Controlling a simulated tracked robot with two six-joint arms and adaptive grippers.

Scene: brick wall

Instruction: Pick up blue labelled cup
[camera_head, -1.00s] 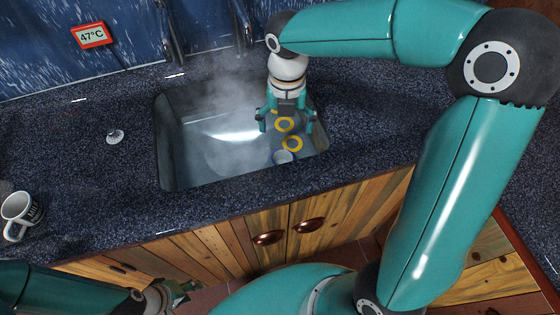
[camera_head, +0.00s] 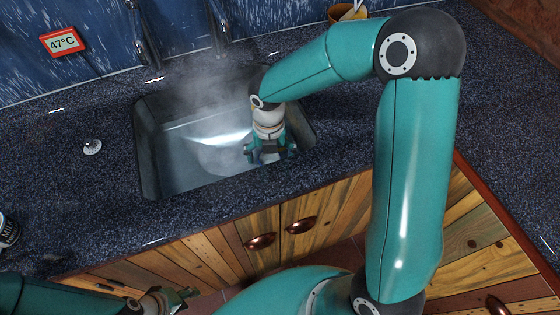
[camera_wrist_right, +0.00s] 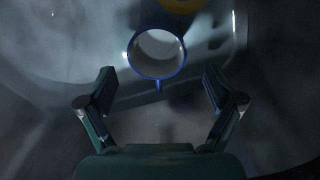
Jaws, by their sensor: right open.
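A cup with a blue rim and a pale inside (camera_wrist_right: 157,52) shows from above in the right wrist view, in the sink. Its small handle points back toward my gripper. No label is visible. My right gripper (camera_head: 270,155) is pointing down into the right part of the sink. In the wrist view its open fingers (camera_wrist_right: 157,75) stand either side of the handle line, with the cup just beyond the tips and nothing held. In the head view the gripper hides the cup. My left gripper (camera_head: 182,296) is low at the bottom left, away from the sink; its jaw state is unclear.
The steaming sink (camera_head: 150,180) has raised walls around my right gripper. A yellow item (camera_wrist_right: 180,5) lies beyond the cup. A white mug with dark lettering (camera_head: 8,232) stands at the left edge. A yellow-brown pot (camera_head: 342,12) is at the back. The left counter is mostly clear.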

